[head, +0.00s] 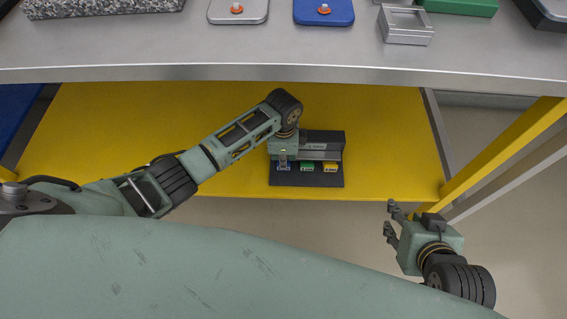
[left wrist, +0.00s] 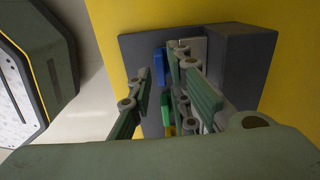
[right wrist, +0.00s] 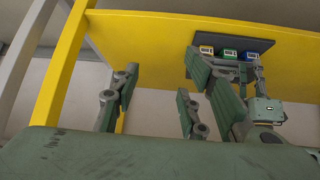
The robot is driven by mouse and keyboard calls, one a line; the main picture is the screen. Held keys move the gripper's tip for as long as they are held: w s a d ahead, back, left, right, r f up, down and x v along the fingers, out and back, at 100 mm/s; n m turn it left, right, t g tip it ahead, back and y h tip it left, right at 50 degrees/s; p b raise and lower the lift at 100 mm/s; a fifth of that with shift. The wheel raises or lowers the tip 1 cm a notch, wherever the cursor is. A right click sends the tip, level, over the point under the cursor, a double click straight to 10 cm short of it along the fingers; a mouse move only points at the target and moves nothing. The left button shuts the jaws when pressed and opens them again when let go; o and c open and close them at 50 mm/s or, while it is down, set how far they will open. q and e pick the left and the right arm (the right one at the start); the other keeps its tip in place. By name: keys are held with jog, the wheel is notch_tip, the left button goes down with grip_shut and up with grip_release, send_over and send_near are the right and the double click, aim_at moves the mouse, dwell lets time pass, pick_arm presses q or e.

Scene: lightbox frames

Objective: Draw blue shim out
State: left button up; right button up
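A dark grey holder (head: 310,182) sits on the yellow shelf under the bench top. Blue (head: 284,168), green (head: 307,167) and yellow (head: 331,167) shims stand side by side at its front, blue at the left. My left gripper (head: 283,155) is at the blue shim's end of the holder. In the left wrist view its fingers (left wrist: 160,78) are spread, with the blue shim (left wrist: 158,62) past the tips; contact cannot be told. My right gripper (head: 390,222) is open and empty, right of the holder; its spread fingers show in the right wrist view (right wrist: 163,85).
The yellow shelf (head: 390,150) is clear around the holder. The grey bench top (head: 280,55) overhangs it and bears trays and boxes. A yellow post (head: 510,145) stands at the right, near my right gripper.

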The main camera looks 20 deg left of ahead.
pick_arm(q)
jog(key=shift+f+b, duration=0.35)
jog(key=shift+f, duration=0.75)
pick_arm(e)
jog(key=shift+w+a+r+t+y, duration=0.1)
jog(key=shift+w+a+r+t, duration=0.15)
jog(key=shift+w+r+t, duration=0.35)
jog(key=shift+w+a+r+t+y, duration=0.1)
jog(key=shift+w+a+r+t, duration=0.15)
jog(key=shift+w+r, duration=0.3)
jog(key=shift+w+a+r+t+y, duration=0.1)
jog(key=shift+w+a+r+t, duration=0.1)
jog(key=shift+w+r+t, duration=0.4)
jog(key=shift+w+f, duration=0.15)
jog(key=shift+f, duration=0.05)
pick_arm(q)
grip_shut()
pick_arm(e)
jog(key=shift+g, duration=0.25)
